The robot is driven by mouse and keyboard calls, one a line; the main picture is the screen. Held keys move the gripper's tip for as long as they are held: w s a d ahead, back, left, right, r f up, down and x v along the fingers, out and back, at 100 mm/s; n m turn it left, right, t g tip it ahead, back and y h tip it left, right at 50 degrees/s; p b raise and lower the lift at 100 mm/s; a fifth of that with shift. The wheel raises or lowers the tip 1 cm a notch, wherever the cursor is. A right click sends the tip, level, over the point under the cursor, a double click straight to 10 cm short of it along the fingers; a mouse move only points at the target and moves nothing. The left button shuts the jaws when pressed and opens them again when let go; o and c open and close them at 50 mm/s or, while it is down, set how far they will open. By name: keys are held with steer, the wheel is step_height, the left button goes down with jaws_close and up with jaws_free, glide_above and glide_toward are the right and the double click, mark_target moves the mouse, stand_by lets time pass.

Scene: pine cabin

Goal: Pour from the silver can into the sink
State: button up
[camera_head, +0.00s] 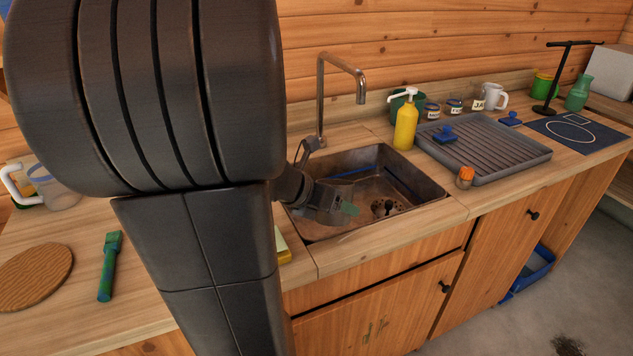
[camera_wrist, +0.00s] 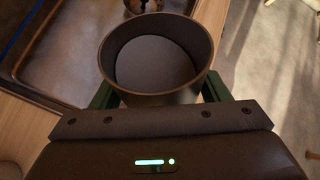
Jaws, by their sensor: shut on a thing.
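My gripper (camera_head: 345,207) is low over the sink (camera_head: 437,188), its green fingertip showing inside the basin's outline. In the wrist view my gripper (camera_wrist: 158,92) has a green finger on each side of the silver can (camera_wrist: 155,99) and is shut on it. The can's round open mouth faces the wrist camera, and a flat grey disc shows inside; I cannot tell whether it is contents or the bottom. In the head view the can is hard to make out against the gripper, so its tilt is unclear. The sink's edge also shows in the wrist view (camera_wrist: 40,92).
A tall faucet (camera_head: 320,95) stands behind the sink. A green-handled tool (camera_head: 108,265) and a wooden disc (camera_head: 35,277) lie at left.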

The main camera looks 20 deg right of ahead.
steer(key=shift+w+d+r+n+g+y+p, duration=0.1)
steer(key=shift+w+r+n+g+y+p, duration=0.3)
steer(key=shift+p, duration=1.7)
steer(key=shift+w+d+n+g+y+p, duration=0.15)
steer(key=shift+g+p, duration=0.55)
steer(key=shift+p, duration=1.4)
steer(key=shift+g+y+p, duration=0.25)
steer(key=shift+g+p, duration=0.05)
steer(key=shift+p, duration=0.75)
steer(key=shift+f, duration=0.2)
steer(key=shift+r+p, duration=0.1)
steer(key=shift+p, duration=0.25)
steer(key=shift+n+g+p, duration=0.25)
steer(key=shift+g+p, duration=0.25)
steer(key=shift+p, duration=1.25)
steer(key=shift+y+p, duration=0.3)
steer(key=shift+p, duration=0.45)
steer(key=shift+g+p, duration=0.3)
steer(key=shift+p, duration=0.15)
steer(key=shift+w+f+n+g+y+p, duration=0.15)
steer(key=shift+n+g+y+p, duration=0.35)
steer(key=shift+p, duration=2.1)
